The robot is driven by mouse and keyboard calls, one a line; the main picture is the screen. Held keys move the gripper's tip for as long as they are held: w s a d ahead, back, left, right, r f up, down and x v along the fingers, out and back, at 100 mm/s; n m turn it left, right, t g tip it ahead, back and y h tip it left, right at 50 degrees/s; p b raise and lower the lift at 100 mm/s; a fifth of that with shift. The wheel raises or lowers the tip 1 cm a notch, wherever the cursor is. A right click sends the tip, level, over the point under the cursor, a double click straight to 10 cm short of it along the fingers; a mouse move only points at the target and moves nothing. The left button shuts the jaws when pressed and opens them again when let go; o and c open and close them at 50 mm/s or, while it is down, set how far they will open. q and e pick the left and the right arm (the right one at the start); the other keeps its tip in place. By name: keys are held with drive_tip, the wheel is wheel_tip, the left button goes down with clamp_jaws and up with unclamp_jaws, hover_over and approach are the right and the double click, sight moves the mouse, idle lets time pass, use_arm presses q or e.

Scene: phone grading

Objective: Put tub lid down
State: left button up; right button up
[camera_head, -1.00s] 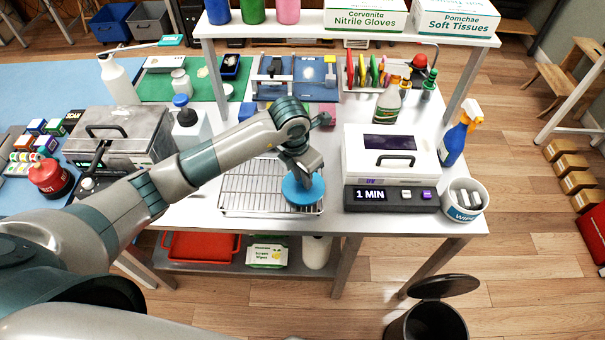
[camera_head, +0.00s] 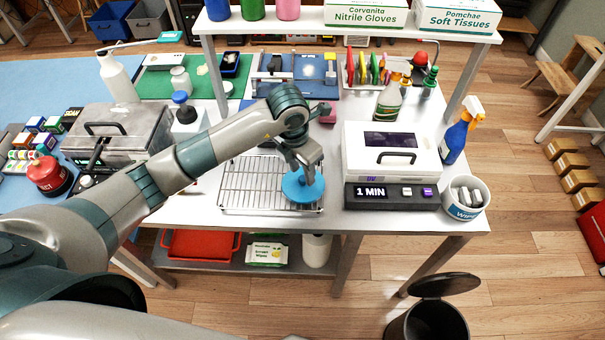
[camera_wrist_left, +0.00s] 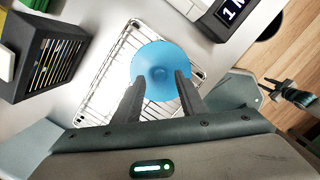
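The tub lid is a round blue disc (camera_head: 300,190) with a small knob in its middle. It lies flat on the right part of the wire rack (camera_head: 240,190), apparently resting on it. My left gripper (camera_head: 304,178) is right above the lid. In the left wrist view, its two fingers (camera_wrist_left: 162,90) stand apart over the lid (camera_wrist_left: 150,60), on either side of the knob, with a gap between them. The fingers hide part of the lid.
A white UV box (camera_head: 390,150) with a "1 MIN" display stands just right of the rack. A wipes tub (camera_head: 464,198) is at the right table edge. A metal box (camera_head: 115,135) is at the left. The left part of the rack is bare.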

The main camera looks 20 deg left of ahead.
sight(298, 188)
use_arm(q)
wheel_tip(298, 188, up, 10)
drive_tip(key=s+b, duration=0.1)
drive_tip(key=b, duration=0.2)
drive_tip(key=shift+s+a, duration=0.15)
drive_tip(key=shift+a, duration=0.25)
drive_tip(key=shift+f, duration=0.1)
